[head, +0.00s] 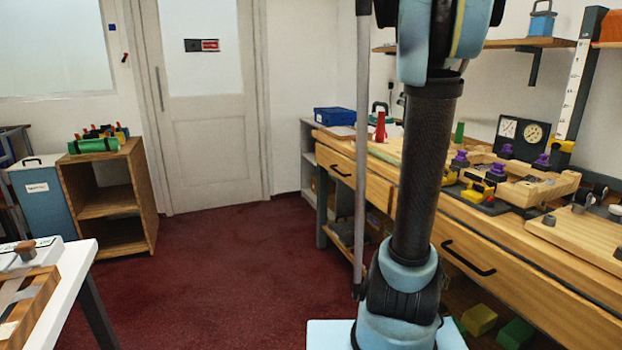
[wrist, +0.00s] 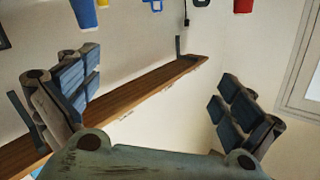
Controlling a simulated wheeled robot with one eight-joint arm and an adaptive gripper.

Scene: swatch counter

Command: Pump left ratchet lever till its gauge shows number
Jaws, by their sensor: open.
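A black panel with two round white dials (head: 522,133) stands at the back of the wooden workbench on the right. I cannot tell which dial belongs to the left lever, and its reading is too small to make out. Several purple-knobbed fixtures (head: 459,160) sit in front of the panel. A yellow and black device (head: 476,190) with a red tip lies near them. I cannot clearly identify the left ratchet lever. My gripper (wrist: 155,85) is open and empty in the wrist view, its padded fingers wide apart, away from the bench fixtures.
A tall white scale (head: 572,88) stands at right. A wooden shelf (wrist: 125,97) crosses the wrist view. The red carpet (head: 225,270) is open floor.

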